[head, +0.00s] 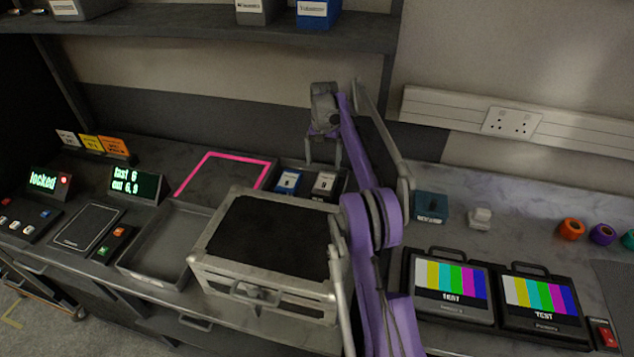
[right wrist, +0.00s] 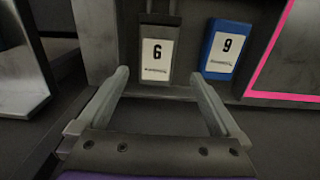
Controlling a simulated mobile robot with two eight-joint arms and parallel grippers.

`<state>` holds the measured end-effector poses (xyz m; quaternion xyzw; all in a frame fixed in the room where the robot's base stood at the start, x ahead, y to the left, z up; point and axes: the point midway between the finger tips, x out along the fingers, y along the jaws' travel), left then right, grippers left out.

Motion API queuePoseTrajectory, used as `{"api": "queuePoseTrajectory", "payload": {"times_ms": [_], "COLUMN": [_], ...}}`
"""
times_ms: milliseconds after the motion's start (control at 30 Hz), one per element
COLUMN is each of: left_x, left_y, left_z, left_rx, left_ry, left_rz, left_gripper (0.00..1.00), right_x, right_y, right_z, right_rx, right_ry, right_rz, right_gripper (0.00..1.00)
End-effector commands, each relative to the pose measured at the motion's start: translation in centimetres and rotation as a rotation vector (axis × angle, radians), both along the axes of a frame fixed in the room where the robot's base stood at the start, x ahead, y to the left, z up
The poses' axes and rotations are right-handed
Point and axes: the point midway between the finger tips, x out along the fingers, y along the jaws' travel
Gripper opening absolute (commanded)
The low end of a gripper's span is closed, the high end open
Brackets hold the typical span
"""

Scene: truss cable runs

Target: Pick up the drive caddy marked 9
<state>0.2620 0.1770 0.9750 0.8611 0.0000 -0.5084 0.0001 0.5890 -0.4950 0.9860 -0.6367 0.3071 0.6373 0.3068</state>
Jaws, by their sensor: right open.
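The drive caddy marked 9 is blue with a white label (right wrist: 227,50); in the head view the blue caddy (head: 288,181) stands in a dark rack behind the metal case. A grey caddy marked 6 (right wrist: 157,58) stands beside it, and it also shows in the head view (head: 325,184). My right gripper (head: 323,158) is open and empty above the rack. In the right wrist view its fingertips (right wrist: 160,76) lie to either side of the grey caddy's lower part, with the blue caddy just right of them. Contact cannot be told. My left gripper is not in view.
A metal-framed case (head: 265,238) stands in front of the rack, with an empty grey tray (head: 150,262) to its left. A pink outlined square (head: 192,166) lies left of the rack. Two test monitors (head: 450,288) are at the right. A shelf (head: 180,22) overhangs the back.

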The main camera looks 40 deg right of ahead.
Motion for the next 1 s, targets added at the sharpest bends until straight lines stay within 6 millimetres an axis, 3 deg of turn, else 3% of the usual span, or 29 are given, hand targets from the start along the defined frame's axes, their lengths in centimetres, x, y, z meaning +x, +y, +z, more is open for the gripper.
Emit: {"api": "queuePoseTrajectory", "payload": {"times_ms": [33, 200, 433, 700, 1000], "left_x": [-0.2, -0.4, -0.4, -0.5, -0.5], "left_y": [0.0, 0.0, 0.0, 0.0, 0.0], "left_z": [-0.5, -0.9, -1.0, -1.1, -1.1], "left_rx": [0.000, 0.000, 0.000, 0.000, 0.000], "left_ry": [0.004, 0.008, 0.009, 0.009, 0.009], "left_rz": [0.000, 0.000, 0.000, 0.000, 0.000], "left_gripper": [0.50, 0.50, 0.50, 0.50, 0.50], "right_x": [-0.1, -0.1, -0.1, -0.4, -0.4], "right_y": [0.0, 0.0, 0.1, 0.1, 0.1], "right_z": [-1.3, -3.8, -5.5, -9.2, -9.8], "right_rx": [0.000, 0.000, 0.000, 0.000, 0.000], "right_ry": [0.002, 0.001, 0.000, 0.000, 0.000], "right_rz": [0.000, 0.001, 0.001, 0.002, 0.002], "right_gripper": [1.00, 1.00, 1.00, 1.00, 1.00]}}
